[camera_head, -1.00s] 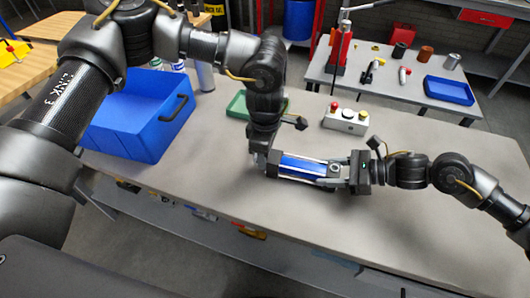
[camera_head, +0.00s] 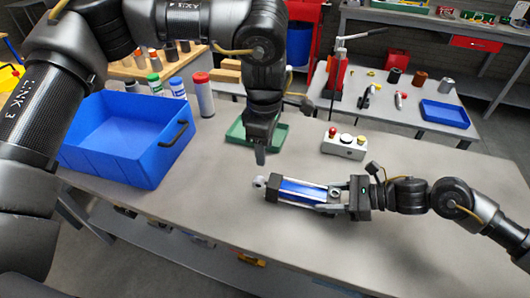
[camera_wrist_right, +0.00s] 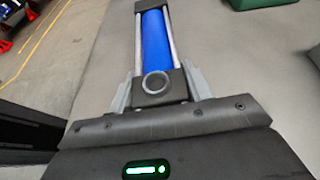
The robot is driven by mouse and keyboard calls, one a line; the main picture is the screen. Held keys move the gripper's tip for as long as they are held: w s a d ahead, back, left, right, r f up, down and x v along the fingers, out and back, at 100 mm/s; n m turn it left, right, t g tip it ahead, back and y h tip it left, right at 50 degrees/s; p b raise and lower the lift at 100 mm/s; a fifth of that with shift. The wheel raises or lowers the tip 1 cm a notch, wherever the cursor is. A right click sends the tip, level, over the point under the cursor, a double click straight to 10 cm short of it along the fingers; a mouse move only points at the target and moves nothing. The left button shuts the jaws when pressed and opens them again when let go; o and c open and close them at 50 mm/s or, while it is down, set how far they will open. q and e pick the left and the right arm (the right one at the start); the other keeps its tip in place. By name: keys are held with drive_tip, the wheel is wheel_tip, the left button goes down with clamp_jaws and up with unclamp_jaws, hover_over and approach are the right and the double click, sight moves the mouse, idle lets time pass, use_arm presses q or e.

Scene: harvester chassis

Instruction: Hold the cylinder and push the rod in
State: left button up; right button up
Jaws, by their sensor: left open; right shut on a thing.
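The blue cylinder (camera_head: 300,190) has dark end caps and pale tie rods and lies roughly level over the grey workbench. A short silver rod end with an eye (camera_head: 259,182) sticks out of its left cap. My right gripper (camera_head: 333,197) is shut on the cylinder's right end cap. In the right wrist view the cylinder (camera_wrist_right: 155,38) runs away from the gripper (camera_wrist_right: 160,92), whose fingers flank the near cap. My left gripper (camera_head: 260,155) is open and empty, pointing down just above and behind the rod end, apart from it.
A blue bin (camera_head: 125,135) stands on the bench at the left, with several capped bottles behind it. A green tray (camera_head: 238,132) lies behind my left gripper. A white button box (camera_head: 344,144) stands at the back right. The front of the bench is clear.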

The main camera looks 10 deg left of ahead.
drive_tip(key=o, duration=1.4)
drive_tip(key=shift+o, duration=0.2)
drive_tip(key=shift+d, duration=0.1)
drive_tip(key=v, duration=1.2)
drive_tip(key=shift+s+f, duration=0.1)
